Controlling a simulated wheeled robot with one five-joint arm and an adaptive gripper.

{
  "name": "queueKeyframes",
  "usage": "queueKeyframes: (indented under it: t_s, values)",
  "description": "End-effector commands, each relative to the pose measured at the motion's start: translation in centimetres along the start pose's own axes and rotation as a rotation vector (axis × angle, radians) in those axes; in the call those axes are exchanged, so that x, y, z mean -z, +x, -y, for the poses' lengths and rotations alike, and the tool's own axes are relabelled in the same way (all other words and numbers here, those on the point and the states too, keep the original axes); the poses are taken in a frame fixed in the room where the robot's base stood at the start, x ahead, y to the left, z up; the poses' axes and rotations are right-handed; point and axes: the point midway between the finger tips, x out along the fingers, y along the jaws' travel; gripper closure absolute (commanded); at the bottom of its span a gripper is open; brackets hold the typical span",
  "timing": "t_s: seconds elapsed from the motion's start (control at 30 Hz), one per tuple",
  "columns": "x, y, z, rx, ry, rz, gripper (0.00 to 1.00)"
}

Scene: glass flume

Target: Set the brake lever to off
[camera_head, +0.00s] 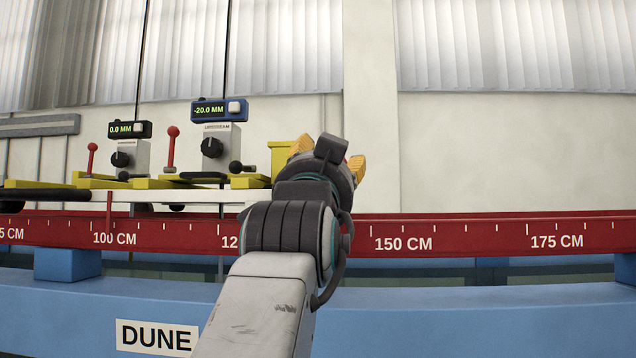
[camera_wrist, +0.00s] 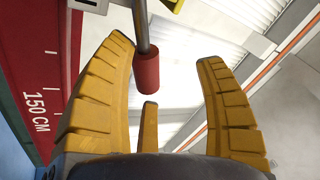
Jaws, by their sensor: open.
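A lever with a red cylindrical grip (camera_wrist: 146,72) on a grey rod shows in the wrist view. The grip lies in the space between the yellow fingers of my gripper (camera_wrist: 166,50), nearer the left finger; I cannot tell whether they touch. My gripper is open. In the head view my gripper (camera_head: 330,154) is beside a yellow block (camera_head: 281,155), and that grip is hidden behind my arm. Two other red levers, a left one (camera_head: 92,158) and a right one (camera_head: 172,146), stand nearly upright on the carriages. No on or off mark is readable.
A red rail (camera_head: 480,237) with a centimetre scale runs across the front above a blue beam (camera_head: 440,315). Grey boxes with black knobs (camera_head: 212,147) and displays reading 0.0 MM (camera_head: 121,129) and -20.0 MM (camera_head: 209,110) stand left. The space above the rail at right is clear.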

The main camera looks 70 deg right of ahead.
Motion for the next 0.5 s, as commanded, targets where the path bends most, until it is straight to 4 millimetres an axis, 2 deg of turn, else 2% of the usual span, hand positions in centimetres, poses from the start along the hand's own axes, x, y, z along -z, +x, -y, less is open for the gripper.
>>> queueKeyframes:
  t_s: [0.2,0.5]
  values:
    - [0.1,-3.8,0.1,0.001,0.0,-0.001,0.35]
    - [0.0,-7.5,0.1,0.001,0.0,0.0,0.35]
